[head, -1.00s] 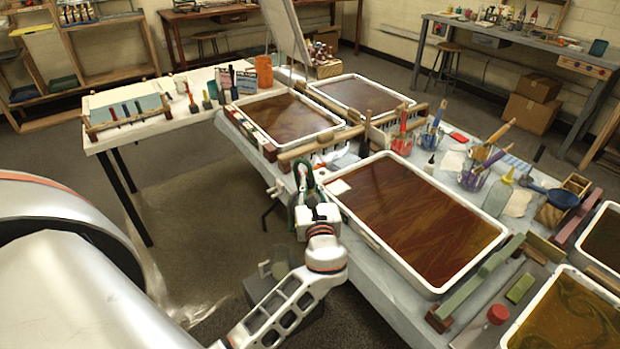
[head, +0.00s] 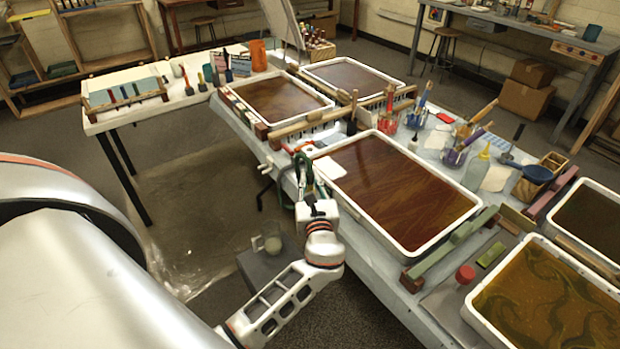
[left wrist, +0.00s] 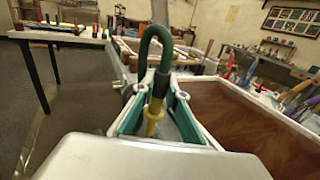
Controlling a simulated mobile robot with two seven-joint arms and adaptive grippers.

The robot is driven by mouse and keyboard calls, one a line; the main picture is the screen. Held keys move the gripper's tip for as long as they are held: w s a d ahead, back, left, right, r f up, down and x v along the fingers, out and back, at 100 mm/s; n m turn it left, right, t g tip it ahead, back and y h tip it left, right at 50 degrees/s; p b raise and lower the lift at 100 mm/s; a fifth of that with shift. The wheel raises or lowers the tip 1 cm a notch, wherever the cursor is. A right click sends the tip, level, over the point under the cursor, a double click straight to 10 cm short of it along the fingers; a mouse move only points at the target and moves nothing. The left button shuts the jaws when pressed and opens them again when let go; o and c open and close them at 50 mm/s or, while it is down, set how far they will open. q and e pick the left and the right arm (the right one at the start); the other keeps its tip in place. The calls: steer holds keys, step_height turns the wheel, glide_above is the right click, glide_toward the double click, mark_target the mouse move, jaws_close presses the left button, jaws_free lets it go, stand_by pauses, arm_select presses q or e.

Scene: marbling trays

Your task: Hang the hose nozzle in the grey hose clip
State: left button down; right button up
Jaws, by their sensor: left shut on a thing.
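My left gripper (head: 306,186) is at the near-left edge of the tray table, beside the corner of the large brown tray. In the left wrist view its green-padded fingers (left wrist: 158,118) are shut around the hose nozzle. The nozzle (left wrist: 153,121) has a yellow tip pointing down toward my wrist and a dark collar. A green hose (left wrist: 144,44) loops up from it, and it also shows as a dark green loop in the head view (head: 303,168). A small dark fitting (head: 265,167) sits at the table edge left of the gripper; I cannot tell whether it is the grey clip. My right gripper is out of view.
The large brown-filled tray (head: 448,230) lies right of the gripper. A wooden rail (head: 310,122) runs behind it. A grey stand with a clear jug (head: 268,243) is on the floor below. Open floor lies left of the table.

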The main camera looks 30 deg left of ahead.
arm_select(q)
steer(key=shift+r+p, duration=0.1)
steer(key=shift+p, duration=0.2)
steer(key=shift+f+b, duration=0.8)
steer(key=shift+f, duration=0.35)
steer(key=shift+f+b, duration=0.9)
steer(key=shift+f, duration=0.55)
steer(key=shift+f+b, duration=0.85)
steer(key=shift+f, duration=0.5)
steer(key=shift+f+b, duration=0.45)
steer(key=shift+f, duration=0.35)
steer(key=shift+f+b, duration=0.45)
steer(key=shift+f, duration=0.2)
